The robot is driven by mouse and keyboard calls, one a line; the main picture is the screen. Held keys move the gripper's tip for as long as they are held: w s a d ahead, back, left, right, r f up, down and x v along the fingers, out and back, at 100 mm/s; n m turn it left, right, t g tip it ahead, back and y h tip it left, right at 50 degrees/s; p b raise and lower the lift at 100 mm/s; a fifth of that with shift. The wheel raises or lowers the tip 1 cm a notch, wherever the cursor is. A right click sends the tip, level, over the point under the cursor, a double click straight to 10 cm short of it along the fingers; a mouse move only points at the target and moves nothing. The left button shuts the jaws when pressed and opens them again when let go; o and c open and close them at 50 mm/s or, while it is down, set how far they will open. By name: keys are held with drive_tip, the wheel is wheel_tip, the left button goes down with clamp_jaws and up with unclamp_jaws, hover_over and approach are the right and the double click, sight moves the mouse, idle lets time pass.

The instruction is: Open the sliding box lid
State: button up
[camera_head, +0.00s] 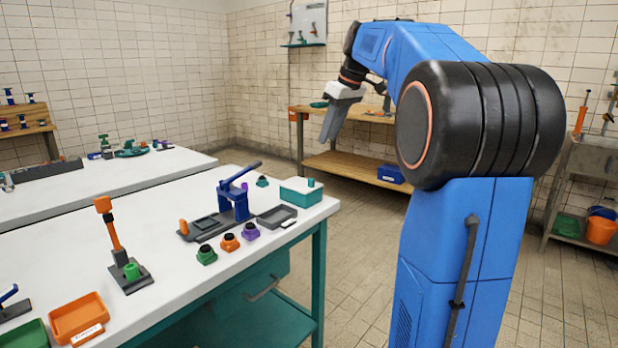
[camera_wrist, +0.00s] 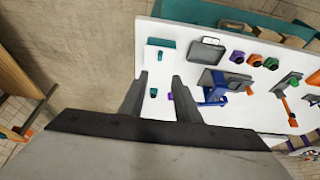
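The sliding box (camera_head: 300,196) is a small teal box with a pale lid and a teal knob on top. It stands at the right end of the white worktable. The lid (camera_head: 297,185) appears to lie on the box; its exact position is too small to tell. In the wrist view the box (camera_wrist: 160,43) shows as a teal strip with a small knob, beyond the fingertips. My gripper (camera_head: 328,134) is in the air above and to the right of the box, apart from it. Its two fingers (camera_wrist: 157,80) are spread and empty.
Beside the box are a grey tray (camera_head: 277,216), a blue lever press (camera_head: 235,200), and green, orange and purple pieces (camera_head: 229,242). A small teal piece (camera_head: 262,181) stands behind. The floor right of the table is clear. A wooden bench (camera_head: 345,165) stands behind.

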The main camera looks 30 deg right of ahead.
sight(313, 179)
drive_tip(key=x, duration=1.6)
drive_tip(key=shift+s+f, duration=0.1)
drive_tip(key=shift+f, duration=0.15)
clamp_jaws()
